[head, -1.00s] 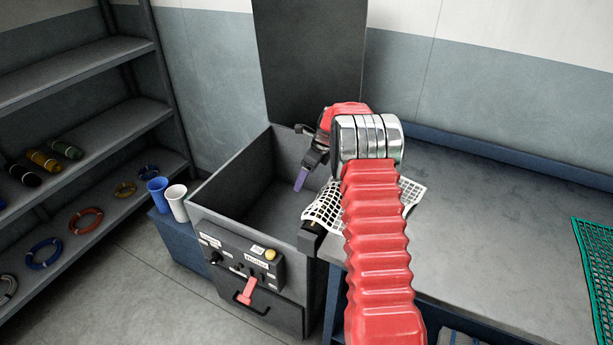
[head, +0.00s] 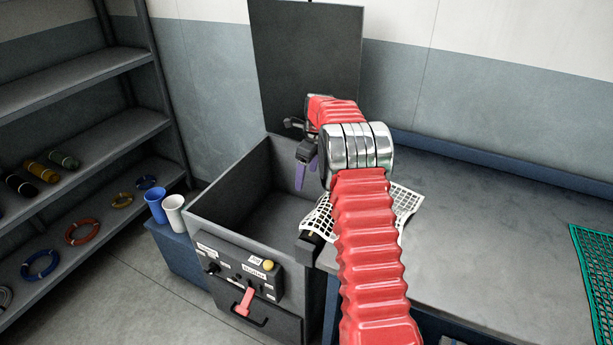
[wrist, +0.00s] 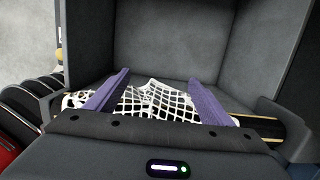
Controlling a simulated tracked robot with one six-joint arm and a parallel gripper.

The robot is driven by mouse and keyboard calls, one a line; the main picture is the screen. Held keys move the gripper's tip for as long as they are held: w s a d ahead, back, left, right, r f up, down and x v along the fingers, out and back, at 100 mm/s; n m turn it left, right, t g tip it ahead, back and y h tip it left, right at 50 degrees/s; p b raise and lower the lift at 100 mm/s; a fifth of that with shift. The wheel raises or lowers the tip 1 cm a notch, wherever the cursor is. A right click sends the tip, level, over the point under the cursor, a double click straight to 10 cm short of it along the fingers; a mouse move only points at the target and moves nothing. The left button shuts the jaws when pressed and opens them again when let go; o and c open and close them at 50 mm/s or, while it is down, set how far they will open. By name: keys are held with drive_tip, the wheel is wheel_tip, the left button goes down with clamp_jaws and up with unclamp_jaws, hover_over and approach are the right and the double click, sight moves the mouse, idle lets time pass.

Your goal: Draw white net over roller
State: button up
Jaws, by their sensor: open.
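The white net (head: 406,203) lies at the left end of the grey table, partly hidden by my red arm, with its left part hanging at the edge beside the open bin. In the wrist view the net (wrist: 165,101) shows behind and between my purple fingers, across the dark roller (wrist: 262,127). The roller's right end is bare; in the head view my arm and the net hide most of it. My gripper (wrist: 159,78) is open, its fingers apart and pointing over the bin. I cannot tell whether they touch the net.
The grey bin (head: 220,188) is open, with its lid (head: 305,70) raised. A control panel (head: 237,268) with a red lever (head: 244,301) is on its front. A blue cup (head: 156,205) and a white cup (head: 174,213) stand left. A green net (head: 598,270) lies on the table at right.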

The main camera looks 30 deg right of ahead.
wheel_tip(320, 180, up, 14)
drive_tip(key=s+d, duration=0.1)
drive_tip(key=shift+s+f, duration=0.2)
drive_tip(key=shift+s, duration=0.05)
idle(0.5)
drive_tip(key=shift+d, duration=0.1)
idle(0.4)
